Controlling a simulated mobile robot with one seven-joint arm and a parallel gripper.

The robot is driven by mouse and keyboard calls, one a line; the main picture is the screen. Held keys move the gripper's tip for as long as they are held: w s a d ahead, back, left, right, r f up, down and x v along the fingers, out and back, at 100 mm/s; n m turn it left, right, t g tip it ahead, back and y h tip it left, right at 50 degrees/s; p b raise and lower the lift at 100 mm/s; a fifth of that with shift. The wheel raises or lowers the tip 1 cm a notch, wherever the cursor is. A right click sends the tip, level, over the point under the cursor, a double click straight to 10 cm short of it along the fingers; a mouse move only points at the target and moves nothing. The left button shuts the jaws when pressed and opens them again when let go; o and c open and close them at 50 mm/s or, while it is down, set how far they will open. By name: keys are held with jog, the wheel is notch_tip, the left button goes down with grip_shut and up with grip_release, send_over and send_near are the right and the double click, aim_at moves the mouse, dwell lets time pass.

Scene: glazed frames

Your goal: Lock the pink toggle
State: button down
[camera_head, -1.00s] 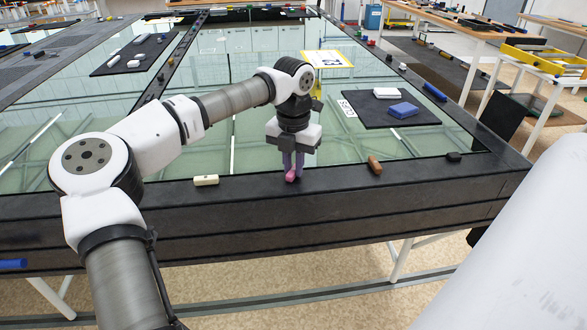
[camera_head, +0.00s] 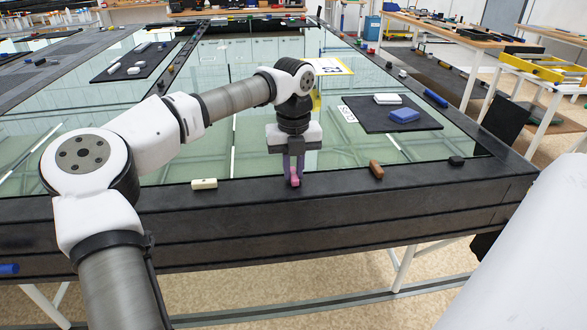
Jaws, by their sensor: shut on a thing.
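The pink toggle (camera_head: 295,177) stands on the near black rail of the glazed frame, in the middle of the camera_head view. My gripper (camera_head: 294,168) points straight down over it, with its fingers at the toggle's sides. The gripper is shut on the toggle, and the fingers hide part of it. The lower part of the toggle shows below the fingertips, at the rail's top edge.
A cream toggle (camera_head: 204,184) sits on the same rail to the left, and a brown toggle (camera_head: 376,169) to the right. A black block (camera_head: 456,161) is near the right corner. A black mat (camera_head: 420,121) with a blue block (camera_head: 404,115) lies on the glass behind.

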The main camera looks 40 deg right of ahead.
aim_at(294, 173)
dwell(0.4)
jog(key=c, duration=1.4)
grip_release()
jog(key=shift+r, duration=0.15)
notch_tip(294, 173, up, 14)
jog(key=shift+f+b, duration=0.2)
jog(key=shift+b, duration=0.25)
